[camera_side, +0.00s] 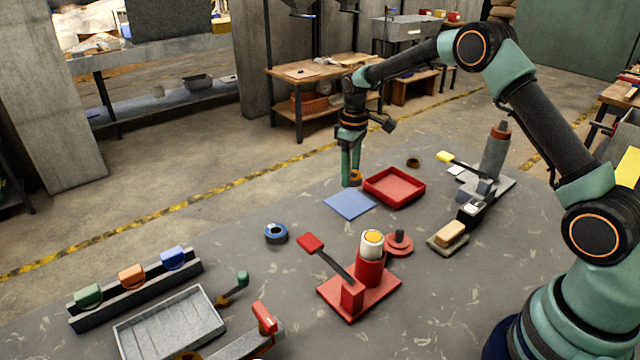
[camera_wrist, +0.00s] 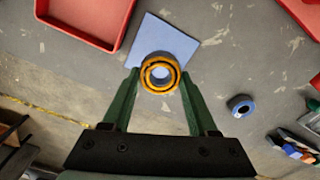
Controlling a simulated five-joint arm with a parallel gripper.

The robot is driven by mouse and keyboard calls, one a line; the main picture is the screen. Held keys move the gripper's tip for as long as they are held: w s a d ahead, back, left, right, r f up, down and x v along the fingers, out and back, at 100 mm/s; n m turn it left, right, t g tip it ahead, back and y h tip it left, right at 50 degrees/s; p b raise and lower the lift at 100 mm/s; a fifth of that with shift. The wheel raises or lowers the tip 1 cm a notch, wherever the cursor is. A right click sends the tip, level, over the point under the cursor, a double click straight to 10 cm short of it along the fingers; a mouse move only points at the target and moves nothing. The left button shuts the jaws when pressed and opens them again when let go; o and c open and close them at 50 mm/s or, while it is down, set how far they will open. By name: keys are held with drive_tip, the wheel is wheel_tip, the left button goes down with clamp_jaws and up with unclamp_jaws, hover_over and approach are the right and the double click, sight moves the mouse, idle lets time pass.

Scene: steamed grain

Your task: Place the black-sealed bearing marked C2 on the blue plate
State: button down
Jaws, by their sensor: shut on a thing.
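My gripper (camera_side: 351,183) is shut on a ring-shaped bearing (camera_side: 355,177), orange-yellow with a dark ring in its face. In the wrist view the bearing (camera_wrist: 160,88) sits between the fingertips, and blue shows through its bore. No C2 mark can be read. The flat blue plate (camera_side: 349,205) lies on the table in front of the gripper in the side view; in the wrist view the plate (camera_wrist: 184,36) is behind and beyond the bearing. The bearing appears to be held above the table near the plate's edge.
A red tray (camera_side: 394,187) stands right beside the plate. A blue-rimmed dark ring (camera_side: 276,233) lies front left, and a brown ring (camera_side: 413,162) lies behind the tray. A red press-like stand (camera_side: 358,290) with a lever is in front.

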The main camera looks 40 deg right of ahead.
sight(349, 202)
drive_tip(key=shift+f, duration=3.05)
drive_tip(key=shift+f, duration=0.1)
drive_tip(key=shift+c, duration=0.9)
unclamp_jaws()
